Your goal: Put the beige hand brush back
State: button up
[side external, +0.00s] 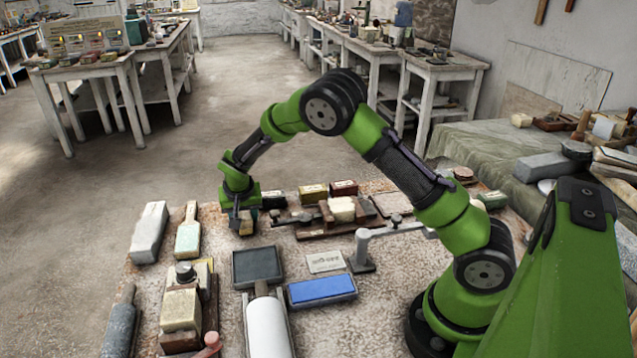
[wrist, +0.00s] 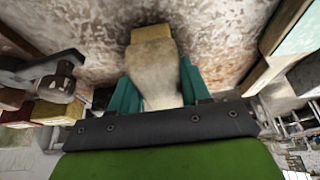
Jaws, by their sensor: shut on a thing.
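The beige hand brush (wrist: 152,75) is between the teal fingers of my gripper (wrist: 158,88) in the wrist view. Its yellowish end (wrist: 151,34) points away from the gripper, toward the speckled tabletop. In the side view my gripper (side external: 241,207) is shut on the brush (side external: 245,227), low near the far edge of the worktable (side external: 215,265). The fingers partly hide the brush there. I cannot tell whether its lower end touches the table.
A dark tray (side external: 257,266), a blue block (side external: 321,289) and a white roller (side external: 268,328) lie on the near side. Grey block (side external: 149,232) and pale-handled tool (side external: 188,238) lie left of the gripper. A wooden rack with blocks (side external: 341,209) stands right.

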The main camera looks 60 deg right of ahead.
jog(key=o, duration=0.9)
jog(key=shift+f, duration=0.1)
jog(key=shift+o, duration=0.2)
jog(key=s+a+r+y, duration=0.15)
jog(key=s+r, duration=0.25)
jog(key=r, duration=0.5)
jog(key=s+a+r, duration=0.2)
jog(key=s+r, duration=0.3)
jog(key=r, duration=0.3)
jog(key=s+a+r+n+t+y, duration=0.2)
jog(key=s+r, duration=0.1)
jog(key=s, duration=0.7)
jog(key=s+a+r+n+t+y, duration=0.1)
jog(key=s+a+r+n+t, duration=0.1)
jog(key=s, duration=0.9)
jog(key=shift+a+r+n+y, duration=0.4)
jog(key=shift+r+n, duration=0.1)
jog(key=shift+r, duration=0.35)
